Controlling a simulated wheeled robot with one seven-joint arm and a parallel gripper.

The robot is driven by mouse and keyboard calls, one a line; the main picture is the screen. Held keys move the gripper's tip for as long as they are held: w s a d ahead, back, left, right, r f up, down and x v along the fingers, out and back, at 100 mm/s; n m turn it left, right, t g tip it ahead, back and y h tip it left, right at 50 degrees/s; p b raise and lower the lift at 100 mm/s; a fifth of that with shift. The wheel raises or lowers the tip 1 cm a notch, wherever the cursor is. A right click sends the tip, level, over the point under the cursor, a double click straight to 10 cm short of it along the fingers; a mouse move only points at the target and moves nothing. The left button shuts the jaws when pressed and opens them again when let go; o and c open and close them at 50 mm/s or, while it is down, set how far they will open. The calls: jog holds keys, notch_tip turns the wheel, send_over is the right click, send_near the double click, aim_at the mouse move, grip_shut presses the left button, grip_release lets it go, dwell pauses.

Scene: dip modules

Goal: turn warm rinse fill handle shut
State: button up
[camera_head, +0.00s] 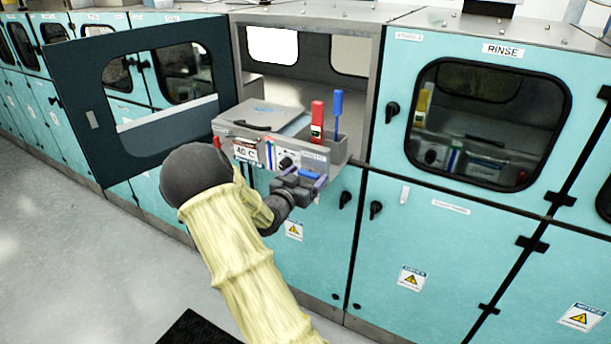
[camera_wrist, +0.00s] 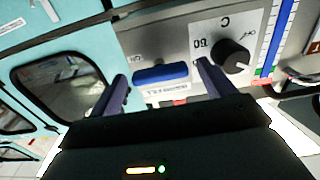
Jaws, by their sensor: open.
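The fill handle is a blue bar (camera_wrist: 161,74) on a grey panel in the wrist view, lying nearly level across that picture. A white label (camera_wrist: 167,88) beside it reads upside down and seems to end in "fill". My gripper (camera_wrist: 163,71) is open, with one purple finger near each end of the bar. I see no clear contact, and the depth between fingers and bar is hard to judge. In the head view my gripper (camera_head: 305,186) is at the front of the control box (camera_head: 225,126), partly covering its lower right.
A red handle (camera_head: 317,122) and a blue rod (camera_head: 338,112) stand up on the box. An open dark door (camera_head: 92,120) hangs to the left. The floor (camera_head: 60,250) at left is clear.

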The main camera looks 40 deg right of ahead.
jog(key=c, duration=1)
jog(key=shift+f+m+b, duration=0.2)
jog(key=shift+m+b, duration=0.2)
jog(key=shift+b, duration=0.65)
jog(key=m+b, duration=1.7)
jog(key=b, duration=0.7)
jog(key=shift+s+f+b, duration=0.1)
jog(key=shift+s+b, duration=0.05)
jog(key=shift+b, duration=0.2)
